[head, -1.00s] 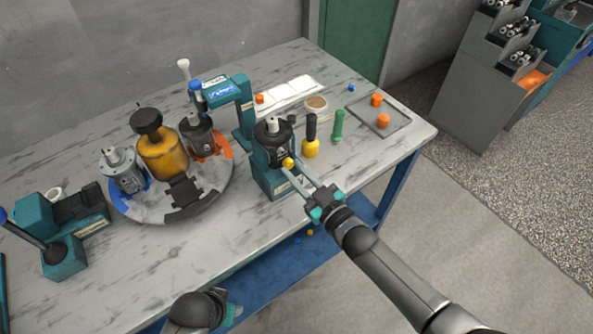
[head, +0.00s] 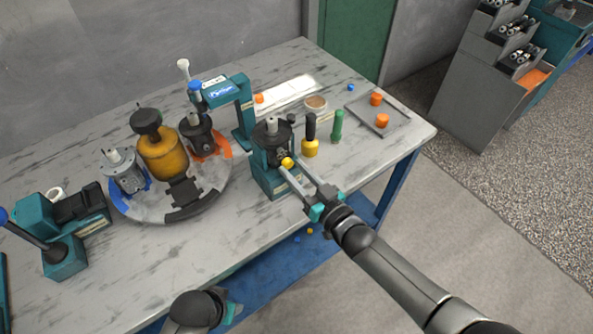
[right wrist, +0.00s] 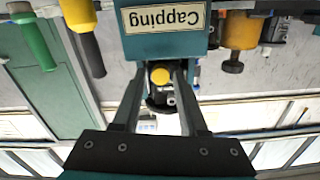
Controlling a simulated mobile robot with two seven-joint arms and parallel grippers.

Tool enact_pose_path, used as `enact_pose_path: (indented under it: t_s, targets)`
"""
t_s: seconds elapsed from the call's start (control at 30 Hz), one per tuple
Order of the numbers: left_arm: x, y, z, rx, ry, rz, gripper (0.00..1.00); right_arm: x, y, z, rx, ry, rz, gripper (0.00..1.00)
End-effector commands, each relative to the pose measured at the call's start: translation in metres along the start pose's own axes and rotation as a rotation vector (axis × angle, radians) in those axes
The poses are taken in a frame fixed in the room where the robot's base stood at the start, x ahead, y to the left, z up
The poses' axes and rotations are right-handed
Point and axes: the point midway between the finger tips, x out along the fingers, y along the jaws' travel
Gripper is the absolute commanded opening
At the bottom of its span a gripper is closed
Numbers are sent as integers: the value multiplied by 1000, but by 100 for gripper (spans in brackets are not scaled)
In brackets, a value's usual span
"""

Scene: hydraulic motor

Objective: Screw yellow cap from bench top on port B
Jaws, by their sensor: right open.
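The yellow cap (head: 287,162) sits at the port on the front side of the black motor (head: 268,138), which stands in the teal capping stand (head: 274,183). In the right wrist view, the cap (right wrist: 161,75) shows face-on against the dark motor, below the "Capping" label (right wrist: 163,18), which is upside down. I cannot read any port letter. My right gripper (head: 293,170) is open, its two fingers on either side of the cap with gaps. My left gripper (head: 231,314) shows only partly at the bottom edge, its fingers hidden.
A yellow-and-black tool (head: 310,140) and a green one (head: 338,127) stand right of the motor. A tray (head: 392,122) holds orange caps. A turntable (head: 222,188) with several motor parts stands left. A teal press (head: 240,110) rises behind.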

Motion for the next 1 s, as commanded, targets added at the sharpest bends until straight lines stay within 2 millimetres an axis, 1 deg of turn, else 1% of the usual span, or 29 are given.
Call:
enact_pose_path:
  t_s: [0.13,0.23,0.6,0.7,0.8,1.0]
  targets:
    - [-2,0,-1,0,0,0,50,1,-2,-3,-15,2,-1,42]
    - [-2,0,0,0,0,0,50,1,-2,-2,-111,2,0,42]
    - [5,0,1,0,0,0,50,1,-2,-2,-703,9,6,42]
    - [7,0,2,0,0,0,50,1,-2,-2,-829,11,6,42]
    - [8,0,2,0,0,0,50,1,-2,-2,-894,10,7,42]
    - [7,0,2,0,0,0,50,1,-1,-2,-905,7,7,42]
